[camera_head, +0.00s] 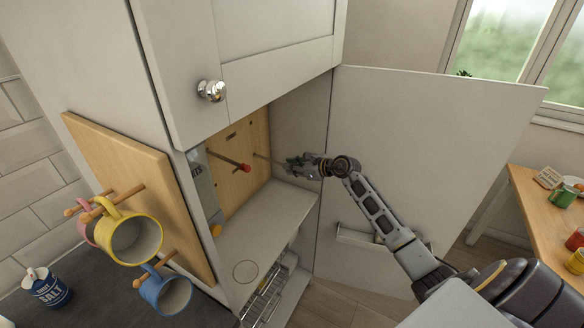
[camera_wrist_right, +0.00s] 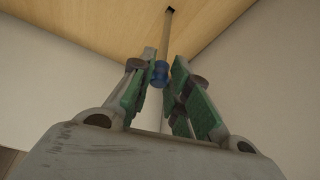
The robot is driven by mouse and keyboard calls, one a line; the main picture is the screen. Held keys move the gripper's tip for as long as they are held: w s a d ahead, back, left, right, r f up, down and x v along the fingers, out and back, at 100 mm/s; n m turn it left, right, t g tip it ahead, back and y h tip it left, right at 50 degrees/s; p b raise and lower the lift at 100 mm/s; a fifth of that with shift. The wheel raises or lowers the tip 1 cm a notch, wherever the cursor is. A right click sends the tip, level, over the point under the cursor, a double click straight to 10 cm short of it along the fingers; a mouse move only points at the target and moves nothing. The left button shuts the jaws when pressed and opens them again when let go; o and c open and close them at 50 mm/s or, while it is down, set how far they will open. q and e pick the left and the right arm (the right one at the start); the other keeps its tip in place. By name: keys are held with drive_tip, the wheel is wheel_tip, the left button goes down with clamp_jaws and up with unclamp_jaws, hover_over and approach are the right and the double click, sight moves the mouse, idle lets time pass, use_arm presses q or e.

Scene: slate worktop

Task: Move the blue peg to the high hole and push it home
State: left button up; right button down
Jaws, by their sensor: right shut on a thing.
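The blue peg is a pale rod with a blue knob (camera_wrist_right: 160,74), seen in the right wrist view. My right gripper (camera_wrist_right: 160,82) is shut on it at the knob. The rod runs from the knob to a dark hole (camera_wrist_right: 169,11) in the wooden board; how far it is in, I cannot tell. In the head view, my right gripper (camera_head: 290,162) is inside the cabinet, with the thin rod reaching the upright peg board (camera_head: 257,133). The knob is hidden there. A red-ended peg (camera_head: 245,168) sticks out of the board to the left. My left gripper is not in view.
The open cabinet door (camera_head: 410,140) stands right of my right arm. The cabinet shelf (camera_head: 265,225) lies below. A yellow mug (camera_head: 122,251) and a blue mug (camera_head: 176,294) hang outside at left, near a salt tin (camera_head: 50,292).

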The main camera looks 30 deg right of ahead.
drive_tip(key=shift+s+d, duration=0.1)
drive_tip(key=shift+s+d, duration=0.25)
drive_tip(key=shift+s, duration=0.15)
drive_tip(key=shift+s+d+b, duration=0.1)
drive_tip(key=shift+s+d, duration=0.3)
drive_tip(key=shift+s, duration=0.3)
drive_tip(key=shift+s+d+b, duration=0.15)
drive_tip(key=shift+s+d, duration=0.2)
drive_tip(key=shift+s, duration=0.3)
drive_tip(key=shift+s+d+b, duration=0.1)
drive_tip(key=shift+s+d, duration=0.3)
drive_tip(key=shift+s, duration=0.3)
drive_tip(key=shift+w+r, duration=0.1)
drive_tip(key=shift+r, duration=0.05)
